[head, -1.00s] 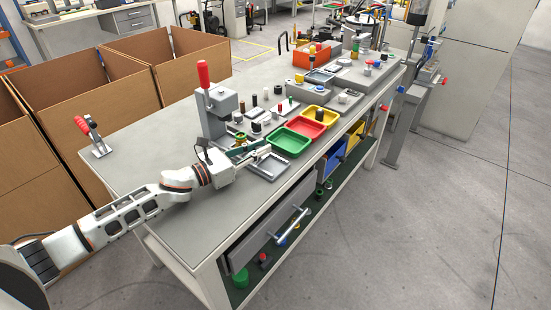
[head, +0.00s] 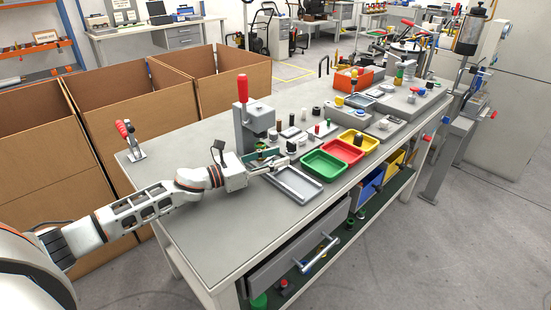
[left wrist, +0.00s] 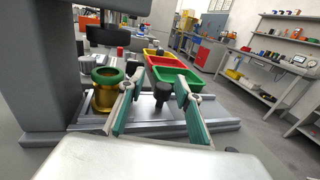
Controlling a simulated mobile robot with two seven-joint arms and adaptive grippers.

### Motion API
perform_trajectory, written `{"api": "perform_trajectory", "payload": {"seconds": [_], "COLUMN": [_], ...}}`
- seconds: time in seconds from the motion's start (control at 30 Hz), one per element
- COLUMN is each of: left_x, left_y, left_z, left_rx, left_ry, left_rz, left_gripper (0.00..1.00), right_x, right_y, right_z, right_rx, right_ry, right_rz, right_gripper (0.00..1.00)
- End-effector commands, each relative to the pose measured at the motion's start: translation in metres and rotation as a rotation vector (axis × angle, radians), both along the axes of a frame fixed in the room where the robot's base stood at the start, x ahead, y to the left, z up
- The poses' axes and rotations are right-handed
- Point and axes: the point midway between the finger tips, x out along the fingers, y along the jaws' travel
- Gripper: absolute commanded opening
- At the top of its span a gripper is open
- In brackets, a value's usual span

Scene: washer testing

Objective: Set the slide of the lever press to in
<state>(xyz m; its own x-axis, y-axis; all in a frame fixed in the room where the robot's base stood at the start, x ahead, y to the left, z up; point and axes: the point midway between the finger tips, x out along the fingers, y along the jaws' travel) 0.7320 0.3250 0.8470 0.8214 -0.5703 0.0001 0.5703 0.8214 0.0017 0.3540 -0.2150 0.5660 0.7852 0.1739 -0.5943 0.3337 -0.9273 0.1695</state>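The lever press (head: 258,119) is a grey block with an upright red-handled lever (head: 243,88), standing at the table's far edge. In the left wrist view its slide (left wrist: 150,127) is a flat grey plate on a rail at the press foot. A black knob (left wrist: 162,92) stands up from the slide. My left gripper (head: 281,164) is beside the press; in the left wrist view its teal fingers (left wrist: 159,84) are apart, one on each side of the knob. Contact cannot be told.
A red-handled clamp (head: 129,140) stands at the table's left end. Near table surface is clear. Cardboard boxes line the far side.

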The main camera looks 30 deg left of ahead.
Motion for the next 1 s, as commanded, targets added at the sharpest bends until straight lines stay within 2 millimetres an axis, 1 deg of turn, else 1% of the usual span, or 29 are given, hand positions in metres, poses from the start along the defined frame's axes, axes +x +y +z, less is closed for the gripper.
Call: {"api": "perform_trajectory", "payload": {"seconds": [0.17,0.27,0.8,1.0], "left_x": [-0.004,-0.011,-0.077,-0.092], "left_y": [0.001,0.007,0.052,0.064], "left_z": [-0.001,-0.002,-0.002,-0.001], "left_rx": [0.000,0.001,0.000,0.000], "left_ry": [0.001,0.003,0.004,0.001], "left_rz": [-0.001,0.000,0.000,0.001], "left_gripper": [0.34,0.34,0.34,0.34], "right_x": [0.004,0.004,0.005,0.005], "right_y": [0.002,0.002,0.001,0.001], "right_z": [0.001,0.002,0.002,0.002], "right_rx": [0.008,0.006,0.004,0.004], "right_ry": [-0.006,-0.006,-0.008,-0.008], "right_rz": [-0.005,-0.004,-0.004,-0.004], "right_gripper": [0.00,0.00,0.00,0.00]}}
